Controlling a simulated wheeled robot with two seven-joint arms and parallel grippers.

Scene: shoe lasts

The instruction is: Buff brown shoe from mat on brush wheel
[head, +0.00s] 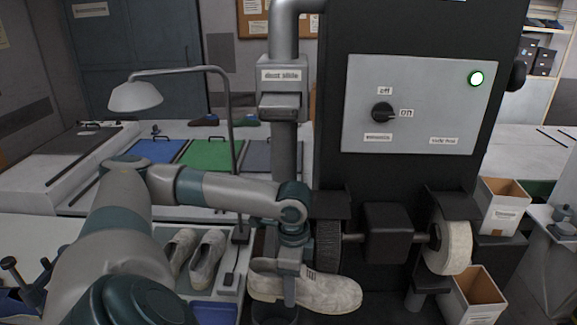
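A pale cream-beige shoe (335,291) hangs below the machine's left wheel, toe to the right; I see no clearly brown shoe. My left gripper (290,290) reaches down from the left with a finger across the shoe's side near the heel, and appears shut on it; the other finger is hidden. The dark brush wheel (327,247) is on the left end of the shaft, just above the shoe; I cannot tell whether they touch. My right gripper is out of view.
A white buffing wheel (449,247) is on the shaft's right end. Two grey-beige shoes (207,260) stand left of my gripper. Blue (155,151), green (212,155) and grey mats (272,156) lie behind. A lamp (136,96) and a duct pipe (285,140) rise nearby. Cardboard boxes (474,298) stand right.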

